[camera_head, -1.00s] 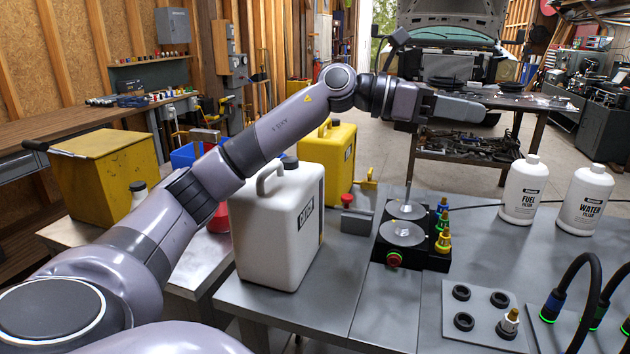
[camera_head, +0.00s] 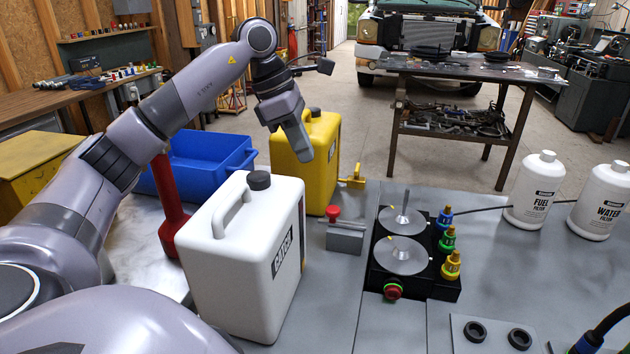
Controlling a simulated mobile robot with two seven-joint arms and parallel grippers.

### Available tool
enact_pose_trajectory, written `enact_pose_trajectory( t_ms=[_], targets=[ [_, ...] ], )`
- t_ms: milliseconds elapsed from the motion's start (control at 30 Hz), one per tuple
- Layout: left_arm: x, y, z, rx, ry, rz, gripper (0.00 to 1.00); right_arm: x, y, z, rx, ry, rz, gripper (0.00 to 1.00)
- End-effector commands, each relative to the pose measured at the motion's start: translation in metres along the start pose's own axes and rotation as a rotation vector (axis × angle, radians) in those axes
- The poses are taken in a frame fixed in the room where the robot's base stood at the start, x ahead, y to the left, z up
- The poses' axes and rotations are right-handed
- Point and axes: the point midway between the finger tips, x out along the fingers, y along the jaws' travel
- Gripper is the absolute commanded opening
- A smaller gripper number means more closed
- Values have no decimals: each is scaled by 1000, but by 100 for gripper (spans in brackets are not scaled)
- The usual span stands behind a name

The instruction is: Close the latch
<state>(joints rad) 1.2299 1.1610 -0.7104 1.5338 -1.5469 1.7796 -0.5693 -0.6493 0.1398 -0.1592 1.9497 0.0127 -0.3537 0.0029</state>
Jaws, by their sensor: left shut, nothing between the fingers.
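My left gripper (camera_head: 305,152) is shut and empty, pointing down in front of the upper part of the yellow jug (camera_head: 322,190). A small yellow fitting (camera_head: 353,178), possibly the latch, stands at the bench's far edge, to the right of the jug. A grey block with a red knob (camera_head: 345,232) sits nearer on the bench; I cannot tell whether it belongs to the latch. The gripper appears apart from both. My right gripper is not in view.
A white jug (camera_head: 245,265) stands at the front left, beside a red funnel-shaped thing (camera_head: 170,205) and a blue bin (camera_head: 205,160). A black unit with two metal discs (camera_head: 398,255) is right of the block. White FUEL (camera_head: 533,195) and WATER (camera_head: 600,205) bottles stand at right.

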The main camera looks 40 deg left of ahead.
Motion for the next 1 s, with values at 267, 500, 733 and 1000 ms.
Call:
enact_pose_trajectory(
  t_ms=[267,500,733,1000],
  targets=[
    [24,-4,-15,-4,68,-33,0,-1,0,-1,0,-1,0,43],
    [66,-6,-17,-3,65,-35,0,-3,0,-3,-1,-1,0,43],
    [99,-7,-18,-3,62,-33,0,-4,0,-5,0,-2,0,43],
    [108,-6,-19,-3,60,-29,0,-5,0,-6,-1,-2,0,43]
  ],
)
